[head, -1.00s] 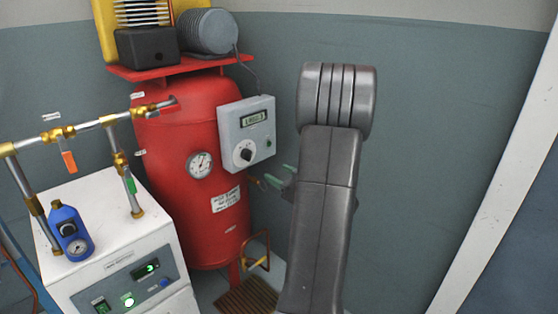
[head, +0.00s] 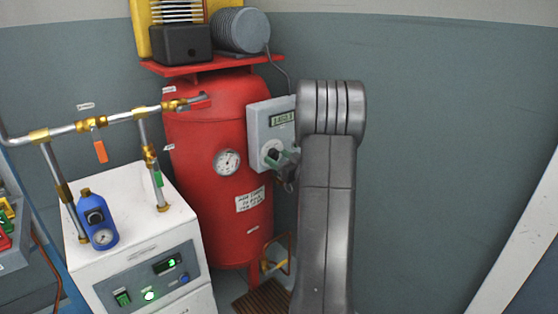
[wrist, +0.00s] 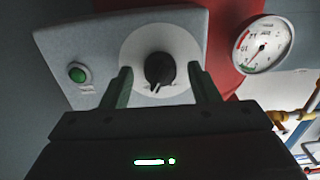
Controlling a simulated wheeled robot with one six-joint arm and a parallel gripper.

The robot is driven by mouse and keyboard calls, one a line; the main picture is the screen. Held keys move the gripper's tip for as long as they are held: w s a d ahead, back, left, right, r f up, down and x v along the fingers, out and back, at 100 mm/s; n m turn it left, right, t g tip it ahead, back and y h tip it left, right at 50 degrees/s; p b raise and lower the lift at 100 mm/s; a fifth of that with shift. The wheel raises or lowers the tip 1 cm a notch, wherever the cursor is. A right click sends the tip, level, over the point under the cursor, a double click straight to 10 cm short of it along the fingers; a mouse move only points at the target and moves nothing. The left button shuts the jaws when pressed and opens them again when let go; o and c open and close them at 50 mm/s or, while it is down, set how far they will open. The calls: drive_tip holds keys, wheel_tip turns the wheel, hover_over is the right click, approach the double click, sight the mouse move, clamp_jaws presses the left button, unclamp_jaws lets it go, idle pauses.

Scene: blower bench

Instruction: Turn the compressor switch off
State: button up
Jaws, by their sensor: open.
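The compressor switch is a black rotary knob on a pale round plate, on the grey control box (head: 258,121) fixed to the red compressor tank (head: 205,130). In the wrist view the knob (wrist: 159,68) sits between and just beyond my open green fingertips, with a white pointer mark on its lower edge. My gripper (wrist: 160,88) is open and faces the box. In the head view my gripper (head: 284,162) is at the knob, and my arm hides the box's right part. I cannot tell whether the fingers touch the knob.
A green button (wrist: 77,74) is on the same box. A pressure gauge (head: 227,162) is on the tank, left of the box. A white machine (head: 130,225) with brass-fitted pipes and a blue bottle (head: 97,220) stands at left. The wall at right is clear.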

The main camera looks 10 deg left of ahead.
drive_tip(key=shift+w+a, duration=0.15)
drive_tip(key=shift+a, duration=0.05)
drive_tip(key=c, duration=1)
drive_tip(key=shift+o, duration=0.2)
